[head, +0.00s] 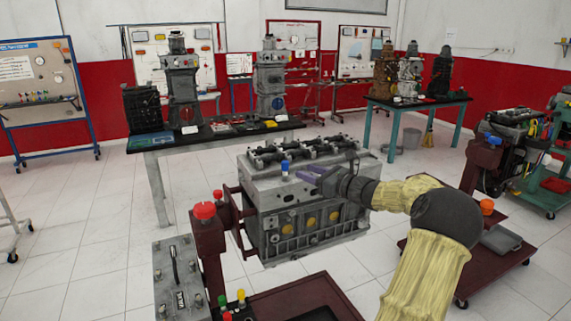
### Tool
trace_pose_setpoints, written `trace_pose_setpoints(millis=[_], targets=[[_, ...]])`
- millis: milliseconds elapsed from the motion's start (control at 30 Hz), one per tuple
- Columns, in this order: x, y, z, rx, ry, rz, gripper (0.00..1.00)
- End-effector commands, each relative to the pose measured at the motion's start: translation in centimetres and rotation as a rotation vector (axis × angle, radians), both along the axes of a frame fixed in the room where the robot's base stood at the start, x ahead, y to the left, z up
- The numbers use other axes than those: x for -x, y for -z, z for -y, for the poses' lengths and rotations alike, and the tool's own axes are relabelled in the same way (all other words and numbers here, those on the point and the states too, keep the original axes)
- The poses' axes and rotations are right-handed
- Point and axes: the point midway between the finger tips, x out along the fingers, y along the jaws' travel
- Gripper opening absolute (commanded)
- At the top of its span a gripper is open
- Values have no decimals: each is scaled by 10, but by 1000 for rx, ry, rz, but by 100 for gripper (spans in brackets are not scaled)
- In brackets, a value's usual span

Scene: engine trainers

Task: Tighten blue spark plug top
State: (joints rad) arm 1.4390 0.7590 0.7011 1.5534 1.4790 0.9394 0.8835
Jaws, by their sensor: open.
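The blue spark plug top (284,167) stands upright on the top face of the grey engine block (305,217), near its front left. My gripper (309,173) reaches in from the right, with its purple fingers pointing left toward the blue top. The fingers are open and empty, a short gap to the right of the blue top. My arm comes from the lower right and hides part of the block's right side.
A workbench (150,141) with engines stands behind.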

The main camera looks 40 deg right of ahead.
Motion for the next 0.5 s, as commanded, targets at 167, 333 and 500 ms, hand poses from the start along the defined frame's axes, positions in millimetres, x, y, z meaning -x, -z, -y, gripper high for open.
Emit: trace_pose_setpoints(millis=[167,333,500], targets=[[-33,-2,-9,0,-3,2,42],[-62,-1,-15,0,-3,1,42],[-83,-1,-19,0,-1,0,42]])
